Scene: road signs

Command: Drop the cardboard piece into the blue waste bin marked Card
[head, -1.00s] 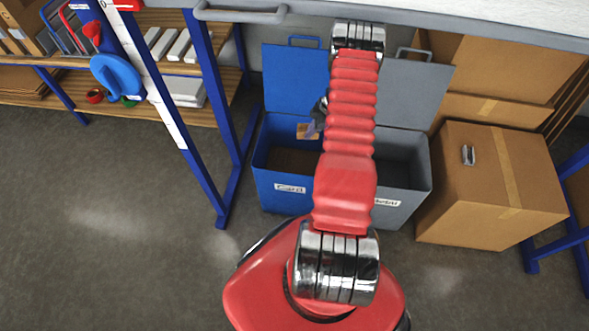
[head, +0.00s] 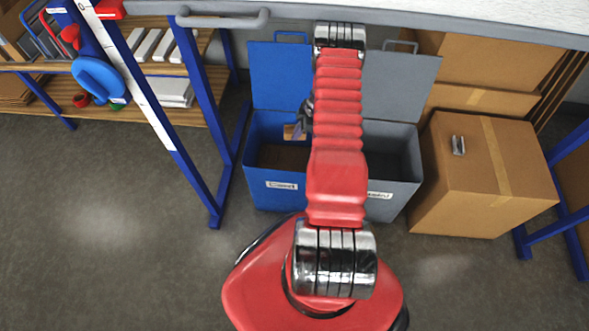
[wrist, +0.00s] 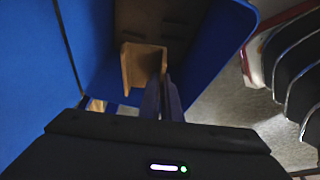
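The blue waste bin (head: 274,195) has its lid up and a white label on its front that appears to read Card. My gripper (head: 303,125) is over the bin's open top, towards its right side, partly hidden by my arm. The brown cardboard piece (head: 291,132) shows at the fingertips in the head view. In the wrist view the cardboard piece (wrist: 139,68) is a folded, channel-like shape. Its right flap meets the tips of my nearly closed fingers (wrist: 163,83), which appear shut on it. Blue bin walls (wrist: 215,50) surround it there.
A grey bin (head: 400,201) with its lid up stands right beside the blue one. A blue rack post (head: 203,120) stands to the left. A table edge (head: 400,30) runs across the top.

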